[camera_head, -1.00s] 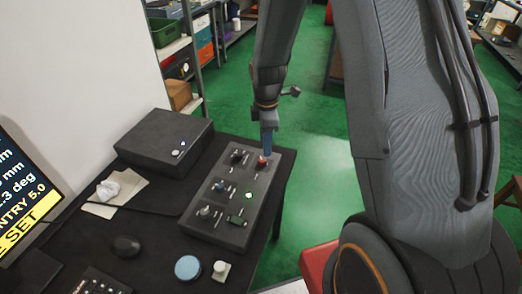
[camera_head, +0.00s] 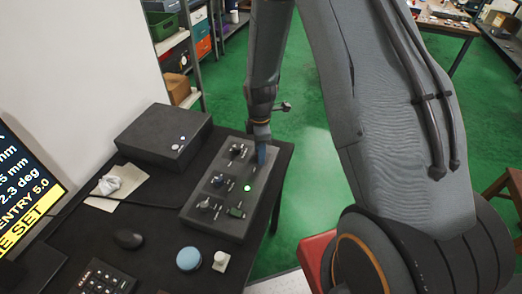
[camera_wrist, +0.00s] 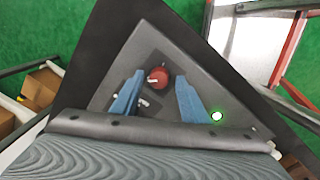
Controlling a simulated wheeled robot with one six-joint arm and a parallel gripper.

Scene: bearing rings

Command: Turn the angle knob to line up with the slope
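A dark control panel (camera_head: 205,224) lies on the black table, with several small knobs and levers. A red round knob (camera_wrist: 157,78) with a white mark shows in the wrist view; in the head view it is hidden by my gripper (camera_head: 262,155). Its blue fingers are open, one on each side of the red knob in the wrist view (camera_wrist: 159,74); I cannot tell whether they touch it. A black knob with a light pointer (camera_head: 237,150) sits left of the gripper. Labels are too small to read, so which knob is the angle knob is unclear.
A green light (camera_head: 247,188) glows on the panel. A monitor (camera_head: 25,190) at left shows "2.3 deg", "ENTRY 5.0" and "SET", partly cut off. A dark box (camera_head: 160,135), mouse (camera_head: 128,238), blue round thing (camera_head: 189,259) and keypad (camera_head: 98,279) are nearby.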

